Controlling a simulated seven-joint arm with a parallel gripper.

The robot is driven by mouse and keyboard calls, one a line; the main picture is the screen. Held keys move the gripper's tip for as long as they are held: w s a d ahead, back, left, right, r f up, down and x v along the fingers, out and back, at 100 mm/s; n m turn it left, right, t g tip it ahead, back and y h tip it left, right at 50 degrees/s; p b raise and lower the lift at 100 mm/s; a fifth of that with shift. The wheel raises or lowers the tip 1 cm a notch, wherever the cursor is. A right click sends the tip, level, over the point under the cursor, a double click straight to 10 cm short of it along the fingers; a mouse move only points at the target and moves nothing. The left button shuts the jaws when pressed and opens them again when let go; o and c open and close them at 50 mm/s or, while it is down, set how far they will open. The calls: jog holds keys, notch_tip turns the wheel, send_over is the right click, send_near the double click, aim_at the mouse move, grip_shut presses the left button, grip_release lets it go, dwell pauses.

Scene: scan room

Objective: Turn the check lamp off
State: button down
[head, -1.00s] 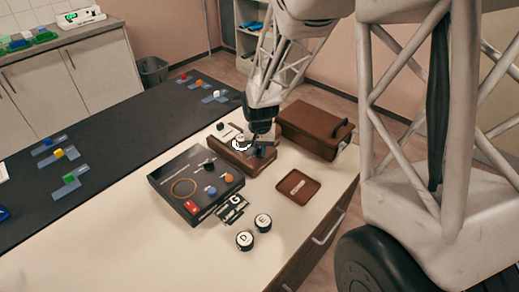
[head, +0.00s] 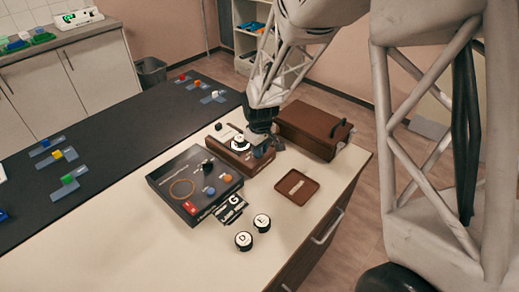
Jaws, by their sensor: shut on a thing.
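My gripper (head: 260,142) is at the brown box (head: 228,158) in the middle of the bench. Its dark fingers are low against the box top, beside a round white-topped knob (head: 240,143). It appears shut on this knob, though the fingers partly hide the contact. A dark panel box (head: 165,177) stands to the left and nearer. It carries a black knob (head: 208,166), a red switch (head: 190,208), a blue button (head: 210,191), an orange button (head: 227,178) and a ring outline. I cannot tell which part is the check lamp or whether it is lit.
A brown lidded case (head: 312,132) stands close behind, right of my gripper. A small brown tray (head: 296,187) lies in front. Round pieces marked D (head: 243,240) and E (head: 262,222) and a G plate (head: 231,207) are nearer. The front left bench top is clear.

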jog(key=n, duration=0.6)
jog(key=shift+w+d+n, duration=0.1)
jog(key=shift+w+n, duration=0.15)
jog(key=shift+n, duration=0.05)
jog(key=n, duration=0.5)
jog(key=shift+w+n, duration=0.15)
jog(key=shift+n, duration=0.25)
jog(key=c, duration=1.1)
grip_release()
jog(key=shift+r, duration=0.1)
jog(key=shift+r, duration=3.85)
